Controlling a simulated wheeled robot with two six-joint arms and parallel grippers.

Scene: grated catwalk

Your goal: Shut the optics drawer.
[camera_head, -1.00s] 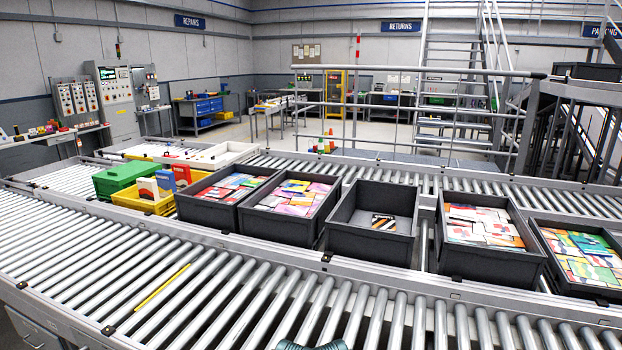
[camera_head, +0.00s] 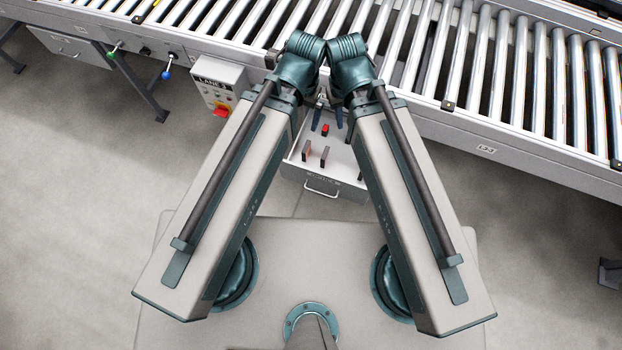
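A drawer (camera_head: 318,184) under the conveyor stands pulled out towards me, between my two arms. It has a grey front with a bar handle, and lettering too small to read surely. Inside the drawer lie a red block (camera_head: 325,130) and several small brown or dark pieces (camera_head: 306,150). Both my arms are folded, their elbows close together above the drawer's back end. My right gripper (camera_head: 328,118) seems to show only as small dark parts between the arms, over the back of the drawer. My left gripper is hidden by the arms.
The roller conveyor (camera_head: 480,70) runs across the top. A control box (camera_head: 218,85) with a red switch hangs left of the drawer. Another drawer (camera_head: 72,46), shut, sits farther left, near green and blue knobbed levers (camera_head: 166,73).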

